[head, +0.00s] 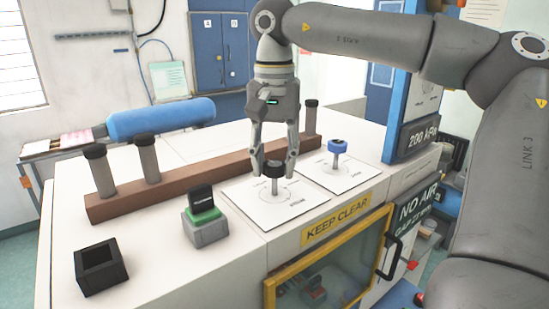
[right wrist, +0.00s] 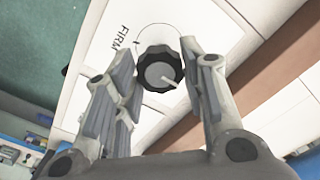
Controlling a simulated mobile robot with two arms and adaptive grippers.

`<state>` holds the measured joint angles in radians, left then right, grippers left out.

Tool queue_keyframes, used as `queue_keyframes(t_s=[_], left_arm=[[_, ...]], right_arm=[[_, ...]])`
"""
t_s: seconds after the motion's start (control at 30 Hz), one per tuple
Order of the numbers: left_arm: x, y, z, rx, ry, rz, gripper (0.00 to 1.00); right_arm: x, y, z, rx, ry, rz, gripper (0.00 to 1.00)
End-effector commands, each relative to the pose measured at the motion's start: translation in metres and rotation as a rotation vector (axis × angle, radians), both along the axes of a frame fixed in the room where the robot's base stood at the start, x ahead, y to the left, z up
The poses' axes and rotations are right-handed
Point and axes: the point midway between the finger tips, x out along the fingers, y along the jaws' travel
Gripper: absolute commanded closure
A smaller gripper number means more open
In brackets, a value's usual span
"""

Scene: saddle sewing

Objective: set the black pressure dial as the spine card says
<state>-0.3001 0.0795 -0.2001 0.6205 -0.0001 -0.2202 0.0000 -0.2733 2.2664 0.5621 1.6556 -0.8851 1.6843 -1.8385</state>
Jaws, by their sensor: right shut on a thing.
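The black pressure dial (head: 275,167) is a knob on a grey stem above a white printed plate (head: 298,208). My right gripper (head: 274,172) comes down from above, its fingers shut on the dial's sides. In the right wrist view the dial (right wrist: 153,58) has a scalloped rim and a grey centre. A pale pointer there points to the lower right. The word FIRM (right wrist: 121,37) is printed at the upper left of the dial, beside a thin arc. I cannot make out a spine card's text. My left gripper is out of view.
A blue knob (head: 336,143) stands on another white plate to the right. A brown rail (head: 170,196) with upright grey posts lies behind. A black block on a green and grey base (head: 208,231) and an open black box (head: 101,270) stand at front left.

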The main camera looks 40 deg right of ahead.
Motion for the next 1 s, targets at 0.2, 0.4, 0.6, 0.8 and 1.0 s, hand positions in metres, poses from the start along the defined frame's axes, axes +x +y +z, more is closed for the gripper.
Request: queue_keyframes(t_s=[0.2,0.4,0.6,0.8,1.0], left_arm=[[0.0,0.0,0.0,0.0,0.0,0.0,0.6],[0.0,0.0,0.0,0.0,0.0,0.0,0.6],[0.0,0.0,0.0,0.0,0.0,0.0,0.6],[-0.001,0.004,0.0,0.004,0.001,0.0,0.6],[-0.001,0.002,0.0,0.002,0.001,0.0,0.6]], right_arm=[[0.001,0.0,0.002,-0.001,-0.008,0.004,0.86],[0.001,0.0,0.002,-0.001,-0.007,0.003,0.5],[0.0,0.0,0.001,0.0,-0.003,0.002,0.4],[0.0,0.0,0.002,0.0,-0.003,0.002,0.4],[0.001,0.0,0.023,-0.001,-0.005,0.0,0.4]])
